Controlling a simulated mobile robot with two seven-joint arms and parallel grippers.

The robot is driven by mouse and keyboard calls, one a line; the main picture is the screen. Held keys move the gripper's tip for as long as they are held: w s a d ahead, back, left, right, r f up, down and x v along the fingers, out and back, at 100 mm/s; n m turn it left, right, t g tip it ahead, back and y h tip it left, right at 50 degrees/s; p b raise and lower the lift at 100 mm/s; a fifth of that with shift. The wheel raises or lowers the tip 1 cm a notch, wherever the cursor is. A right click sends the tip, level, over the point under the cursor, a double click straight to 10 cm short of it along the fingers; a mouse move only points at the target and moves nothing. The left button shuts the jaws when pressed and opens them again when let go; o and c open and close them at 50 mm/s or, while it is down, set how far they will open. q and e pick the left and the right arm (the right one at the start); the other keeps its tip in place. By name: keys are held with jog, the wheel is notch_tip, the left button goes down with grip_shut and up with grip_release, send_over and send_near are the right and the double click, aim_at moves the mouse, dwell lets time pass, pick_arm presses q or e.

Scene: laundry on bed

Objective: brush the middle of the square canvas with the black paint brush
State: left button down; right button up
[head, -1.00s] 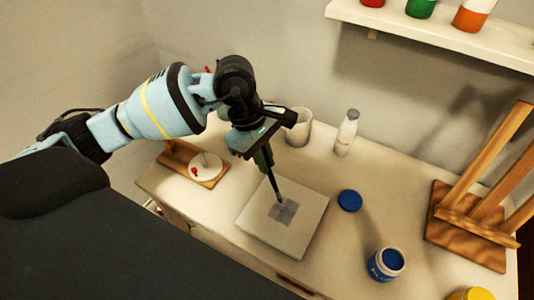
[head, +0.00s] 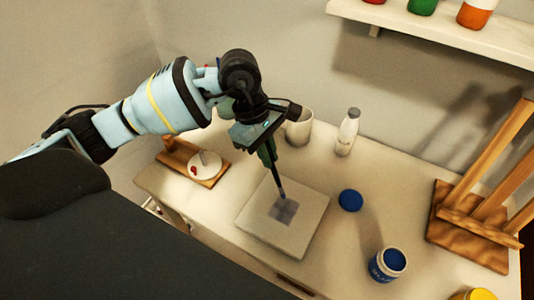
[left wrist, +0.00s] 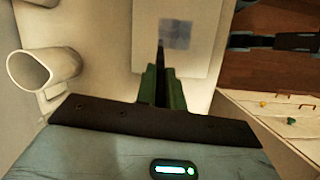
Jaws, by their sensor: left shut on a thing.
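The pale square canvas (head: 308,218) lies flat on the table, with a square grey-blue patch at its middle. My left gripper (head: 268,157) is shut on the black paint brush (head: 275,178), which points down and slightly tilted. Its tip shows over the upper part of the patch; I cannot tell if it touches. The left wrist view shows the green fingers of the left gripper (left wrist: 163,88), the dark brush (left wrist: 160,56) between them and the canvas (left wrist: 199,62) beyond. My right gripper is not in view.
Behind the canvas stand a white mug (head: 300,130) and a white bottle (head: 347,133). Right of it are a blue lid (head: 350,200), an open blue paint jar (head: 386,266) and a wooden easel (head: 470,235). A wooden board with a white disc (head: 205,165) lies left.

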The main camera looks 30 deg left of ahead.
pick_arm(q)
jog(key=shift+r, duration=0.1)
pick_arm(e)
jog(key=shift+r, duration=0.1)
pick_arm(q)
jog(key=shift+r+p, duration=1.6)
jog(key=shift+r, duration=1.85)
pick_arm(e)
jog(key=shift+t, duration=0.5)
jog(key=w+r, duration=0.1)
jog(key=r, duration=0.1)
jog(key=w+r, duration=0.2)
pick_arm(q)
jog(key=shift+f, duration=0.1)
jog(key=shift+w, duration=0.1)
